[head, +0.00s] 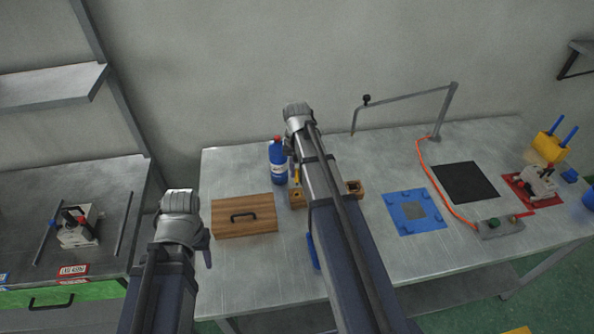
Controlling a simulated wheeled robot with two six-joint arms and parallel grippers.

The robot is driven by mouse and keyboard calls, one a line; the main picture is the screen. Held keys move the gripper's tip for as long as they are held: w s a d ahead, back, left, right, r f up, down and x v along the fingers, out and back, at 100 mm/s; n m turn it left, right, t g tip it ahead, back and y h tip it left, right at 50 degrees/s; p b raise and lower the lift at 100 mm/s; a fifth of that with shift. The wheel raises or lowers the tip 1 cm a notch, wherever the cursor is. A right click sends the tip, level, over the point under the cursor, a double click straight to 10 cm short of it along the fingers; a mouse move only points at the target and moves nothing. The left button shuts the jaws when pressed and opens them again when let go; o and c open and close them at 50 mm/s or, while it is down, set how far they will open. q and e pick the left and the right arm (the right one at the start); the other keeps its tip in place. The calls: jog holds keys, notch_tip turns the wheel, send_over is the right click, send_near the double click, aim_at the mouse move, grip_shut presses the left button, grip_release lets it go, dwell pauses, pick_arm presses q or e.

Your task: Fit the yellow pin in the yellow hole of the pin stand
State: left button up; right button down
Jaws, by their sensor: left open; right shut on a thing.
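The wooden pin stand (354,188) is on the table, with its middle hidden behind my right arm and its ends showing on both sides. The colours of its holes are too small to tell. A small part of the yellow pin (297,176) shows above the stand's left end, beside my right arm. My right gripper (291,158) is above that end and is shut on the yellow pin; its fingers are mostly hidden by the arm. Whether the pin is inside a hole, I cannot tell. My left gripper (206,252) is open and empty near the table's left front.
A blue bottle (278,164) stands just left of my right gripper. A wooden box with a handle (244,222) lies between the grippers. A blue object (313,252) is partly behind my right arm. A blue plate (399,222) and black mat (466,182) lie to the right.

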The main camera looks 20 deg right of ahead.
aim_at(297, 180)
pick_arm(q)
jog(key=shift+f+b, duration=1.65)
jog(key=shift+f, duration=0.35)
pick_arm(e)
jog(key=shift+f, duration=2.05)
pick_arm(q)
jog(key=shift+f+b, duration=1.7)
pick_arm(e)
jog(key=shift+f, duration=1.65)
jog(key=c, duration=0.8)
grip_release()
jog(key=shift+o, duration=0.2)
pick_arm(q)
jog(key=shift+r, duration=0.2)
pick_arm(e)
jog(key=shift+r, duration=0.15)
notch_tip(297, 180, up, 8)
jog(key=p, duration=0.8)
jog(key=shift+f, duration=0.2)
pick_arm(q)
notch_tip(297, 180, up, 8)
jog(key=shift+f, duration=0.25)
